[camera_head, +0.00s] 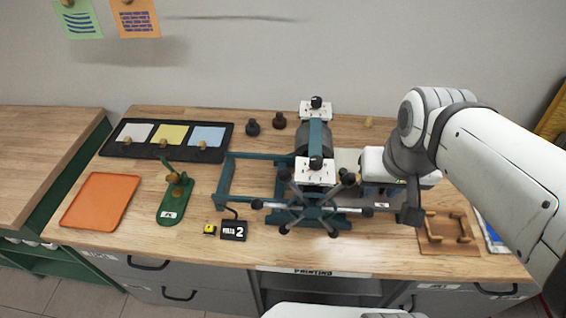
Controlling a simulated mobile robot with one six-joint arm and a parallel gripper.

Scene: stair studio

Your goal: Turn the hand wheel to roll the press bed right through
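The printing press stands mid-table, with a dark roller (313,139) between white-topped posts. Its hand wheel (311,205) is on the near side, with several spokes ending in dark or light knobs. A pale flat piece that looks like the press bed (347,161) shows just right of the roller, partly hidden by my arm. The teal frame (226,176) left of the roller is empty. My gripper (411,214) points down to the right of the wheel, apart from its spokes. Its fingers are seen edge-on, so I cannot tell if they are open.
A green stand (172,205), an orange mat (100,200) and a dark tray (118,150) are further left.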

